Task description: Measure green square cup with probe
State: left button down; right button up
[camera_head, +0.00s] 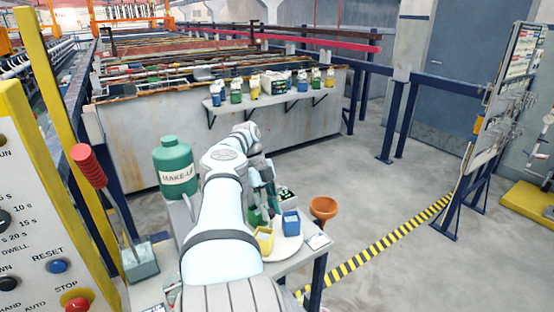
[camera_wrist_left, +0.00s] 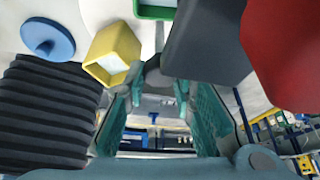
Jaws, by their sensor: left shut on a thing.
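The green square cup (camera_head: 254,216) stands on a round white plate (camera_head: 290,247), partly hidden by my left arm. Only its edge shows at the top of the left wrist view (camera_wrist_left: 155,11). My left gripper (camera_head: 268,190) is over the plate, close to the green cup. In the left wrist view its teal fingers (camera_wrist_left: 157,88) are shut on a grey piece with a thin rod, which looks like the probe (camera_wrist_left: 154,72). Whether the rod's tip is inside the cup cannot be told. My right gripper is not in view.
A yellow square cup (camera_head: 264,240) and a blue square cup (camera_head: 291,222) share the plate. A small dark device (camera_head: 287,194) stands behind them. A green jug (camera_head: 175,166) is at the left, an orange funnel (camera_head: 323,208) at the table's right edge.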

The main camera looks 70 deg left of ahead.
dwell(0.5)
pick_arm(q)
jog(key=c, duration=1.3)
grip_release()
jog(key=shift+c, duration=0.2)
jog(key=shift+s+a+r, duration=0.1)
jog(key=shift+r, duration=0.35)
jog(key=r, duration=0.6)
jog(key=shift+w+r, duration=0.2)
jog(key=shift+r, duration=0.1)
jog(key=shift+s+r, duration=0.25)
jog(key=shift+s, duration=0.05)
jog(key=shift+r, duration=0.3)
jog(key=shift+w+r, duration=0.25)
jog(key=shift+r, duration=0.4)
